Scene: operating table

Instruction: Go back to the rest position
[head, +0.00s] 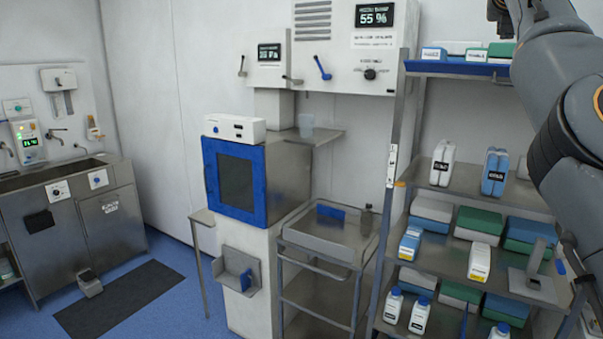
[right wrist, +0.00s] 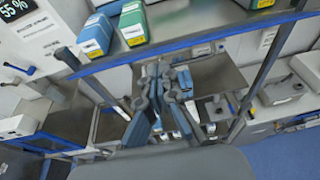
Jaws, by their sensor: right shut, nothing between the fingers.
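My right arm comes in from the upper right in the head view, in front of the shelf rack (head: 464,181). Only dark parts near its end show at the top edge there. In the right wrist view my right gripper (right wrist: 165,75) is shut with nothing between its fingers. Its fingers point towards the rack, below the blue-edged top shelf (right wrist: 200,48). My left gripper is in neither view.
The rack holds boxes, a blue container (head: 494,172) and white bottles (head: 419,315). A steel cart (head: 325,243) stands left of it, beside a blue-framed cabinet (head: 236,180). A sink unit (head: 75,225) is at far left. Blue floor (head: 180,310) lies open at lower left.

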